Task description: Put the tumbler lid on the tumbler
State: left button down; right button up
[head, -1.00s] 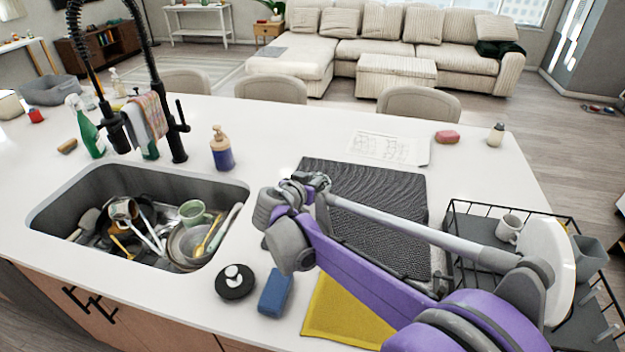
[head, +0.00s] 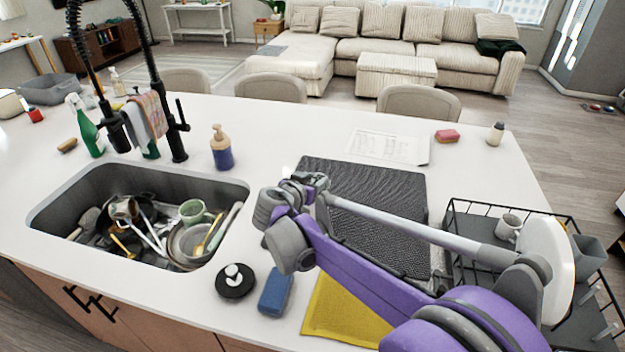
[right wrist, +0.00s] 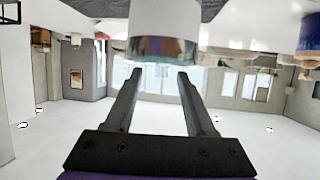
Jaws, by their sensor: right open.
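A black round lid with a pale top piece (head: 235,281) lies on the counter, right of the sink's front corner and left of the blue sponge. My right gripper (head: 305,183) is above the counter by the dark mat's left edge; my arm hides much of that spot. In the right wrist view, which looks upside down, a white cylinder with a shiny metal rim, seemingly the tumbler (right wrist: 163,35), stands just beyond the open fingertips (right wrist: 158,75). I cannot tell whether they touch it. In the head view it is mostly hidden behind my gripper. My left gripper is out of view.
A sink (head: 50,205) full of dishes lies left. A blue sponge (head: 275,291) and yellow cloth (head: 340,312) lie in front, a soap bottle (head: 221,150) behind. A dish rack (head: 465,206) with a mug (head: 508,227) stands right. The counter's back middle is mostly free.

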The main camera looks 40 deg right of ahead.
jog(key=v, duration=1.1)
jog(key=s+a+f+n+y, duration=0.3)
jog(key=s+a+f+n, duration=0.1)
jog(key=s+f, duration=0.1)
jog(key=s+a+f+n+y, duration=0.4)
jog(key=s+a+f, duration=0.1)
jog(key=s+f, duration=0.1)
jog(key=s+a+f+n+g+y, duration=0.1)
jog(key=s+a+f+n+y, duration=0.2)
jog(key=s+a+f+y, duration=0.1)
jog(key=shift+s+a+f+n, duration=0.2)
jog(key=shift+s+a+f, duration=0.1)
jog(key=shift+s+f, duration=0.2)
jog(key=shift+s+a+f+n, duration=0.2)
jog(key=shift+s+a+f, duration=0.1)
jog(key=shift+s+f, duration=0.15)
dwell(0.7)
